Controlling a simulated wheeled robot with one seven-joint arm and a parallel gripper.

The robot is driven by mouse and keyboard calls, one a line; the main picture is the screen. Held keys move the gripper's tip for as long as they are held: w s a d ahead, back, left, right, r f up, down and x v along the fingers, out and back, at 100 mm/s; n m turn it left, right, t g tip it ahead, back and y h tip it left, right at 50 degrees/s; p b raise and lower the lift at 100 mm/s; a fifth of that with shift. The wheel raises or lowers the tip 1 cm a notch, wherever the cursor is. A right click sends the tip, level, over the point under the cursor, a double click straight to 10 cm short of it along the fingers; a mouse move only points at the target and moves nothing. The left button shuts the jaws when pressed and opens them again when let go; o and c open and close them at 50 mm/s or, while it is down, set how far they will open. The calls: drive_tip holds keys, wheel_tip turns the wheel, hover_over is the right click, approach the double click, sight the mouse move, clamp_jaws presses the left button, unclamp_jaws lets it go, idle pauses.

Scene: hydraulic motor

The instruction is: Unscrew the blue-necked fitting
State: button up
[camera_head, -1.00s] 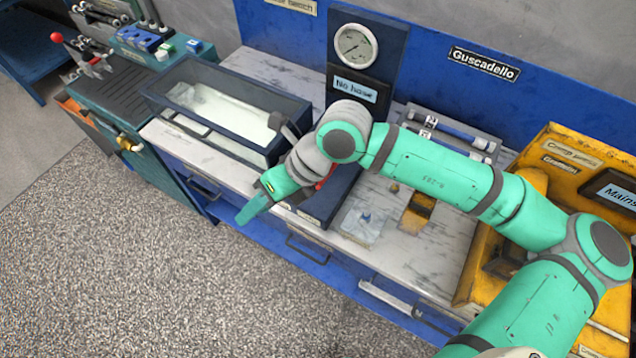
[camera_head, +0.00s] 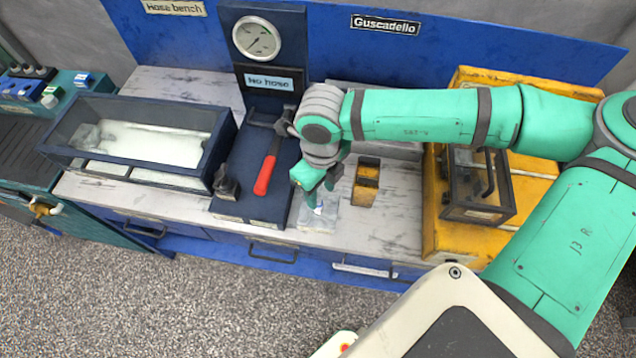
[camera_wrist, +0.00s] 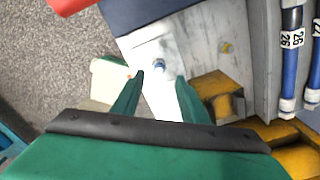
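The blue-necked fitting (camera_wrist: 160,65) is a small upright piece on a pale plate (camera_wrist: 145,48) in the wrist view. In the head view, a bit of blue and white (camera_head: 318,209), likely the fitting, shows just under the fingers, with the plate (camera_head: 305,217) around it near the bench's front edge. My gripper (camera_head: 321,203) points down over the plate. In the wrist view my gripper (camera_wrist: 160,77) has its two fingers apart, with the fitting showing just beyond the gap between the tips. Nothing is held. I cannot tell whether the fingers touch it.
A yellow block (camera_head: 366,182) stands close right of the plate. A red-handled tool (camera_head: 266,174) lies on the dark blue stand to the left. A glass-walled tank (camera_head: 150,113) is further left. A yellow unit with a dark clear-walled box (camera_head: 478,212) stands right.

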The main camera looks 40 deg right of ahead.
sight(319, 201)
drive_tip(key=shift+w+a+f, duration=0.1)
drive_tip(key=shift+f, duration=1.45)
drive_tip(key=shift+w+a+f, duration=0.1)
drive_tip(key=shift+f, duration=1.45)
drive_tip(key=c, duration=1)
drive_tip(key=shift+o, duration=0.2)
drive_tip(key=n, duration=0.3)
drive_tip(key=shift+n, duration=1.4)
drive_tip(key=shift+r+n, duration=0.1)
drive_tip(key=shift+n, duration=0.8)
drive_tip(key=n, duration=0.3)
drive_tip(key=shift+n, duration=0.4)
